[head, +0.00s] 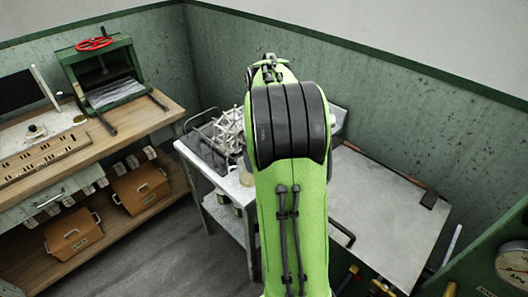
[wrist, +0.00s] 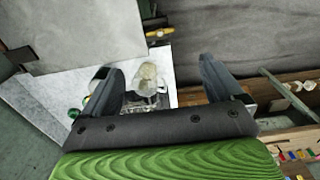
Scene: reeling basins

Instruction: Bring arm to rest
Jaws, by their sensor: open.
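My green arm rises through the middle of the head view and hides what is behind it; my gripper does not show there. In the wrist view my gripper (wrist: 166,88) is open, its two dark fingers wide apart with nothing held between them. Beyond the fingers, a pale lumpy thing (wrist: 148,76) and a clear vessel below it stand on a light-topped surface, apart from the fingers.
A white-topped cart (head: 240,188) with a metal rack (head: 228,130) stands left of my arm. A grey-topped table (head: 390,205) is at right, with a gauge (head: 513,262) near the corner. A wooden bench (head: 150,112) carries a green press (head: 103,70). Grey floor (head: 150,245) is open at lower left.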

